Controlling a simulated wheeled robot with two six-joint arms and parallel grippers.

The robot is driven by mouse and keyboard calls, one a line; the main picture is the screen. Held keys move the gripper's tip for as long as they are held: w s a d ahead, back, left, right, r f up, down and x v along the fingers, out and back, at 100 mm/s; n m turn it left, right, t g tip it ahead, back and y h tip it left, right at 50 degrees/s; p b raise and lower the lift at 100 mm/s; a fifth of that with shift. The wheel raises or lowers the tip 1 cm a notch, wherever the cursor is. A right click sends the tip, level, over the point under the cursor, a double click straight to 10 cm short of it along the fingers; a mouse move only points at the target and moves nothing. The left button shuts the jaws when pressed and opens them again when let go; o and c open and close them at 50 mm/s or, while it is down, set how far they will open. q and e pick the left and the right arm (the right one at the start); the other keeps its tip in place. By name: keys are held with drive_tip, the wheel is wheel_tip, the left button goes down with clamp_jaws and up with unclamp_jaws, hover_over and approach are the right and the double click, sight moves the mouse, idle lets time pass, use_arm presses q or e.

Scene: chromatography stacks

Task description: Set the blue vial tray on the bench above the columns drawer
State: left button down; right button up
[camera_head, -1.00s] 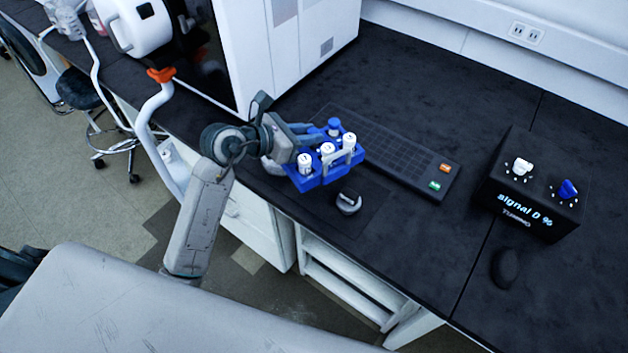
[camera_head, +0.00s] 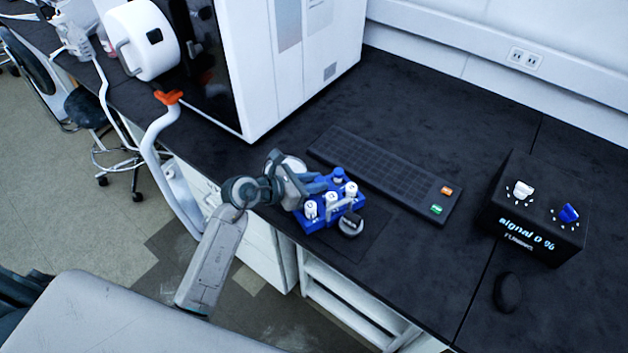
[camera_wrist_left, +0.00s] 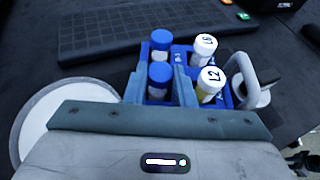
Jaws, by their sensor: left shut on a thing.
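The blue vial tray (camera_head: 330,215) is at the near edge of the black bench (camera_head: 400,100), above the white drawer fronts (camera_head: 268,262). It holds several vials with white and blue caps and has a grey handle. My left gripper (camera_head: 312,190) comes in from the left and is shut on the tray. The left wrist view shows the tray (camera_wrist_left: 183,50) beyond the gripper, two white caps reading L6 and L2, and two blue caps. I cannot tell whether the tray touches the bench. My right gripper is not in view.
A grey and black round object (camera_head: 350,223) is right beside the tray. A keyboard (camera_head: 375,170) lies behind it. A black box with two knobs (camera_head: 535,208) and a mouse (camera_head: 508,292) are at the right. A large white instrument (camera_head: 290,60) stands behind left.

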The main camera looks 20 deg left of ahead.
use_arm(q)
drive_tip(key=c, duration=1.6)
unclamp_jaws()
drive_tip(key=shift+f, duration=0.15)
drive_tip(key=shift+c, duration=0.2)
drive_tip(key=o, duration=0.4)
drive_tip(key=shift+o, duration=0.2)
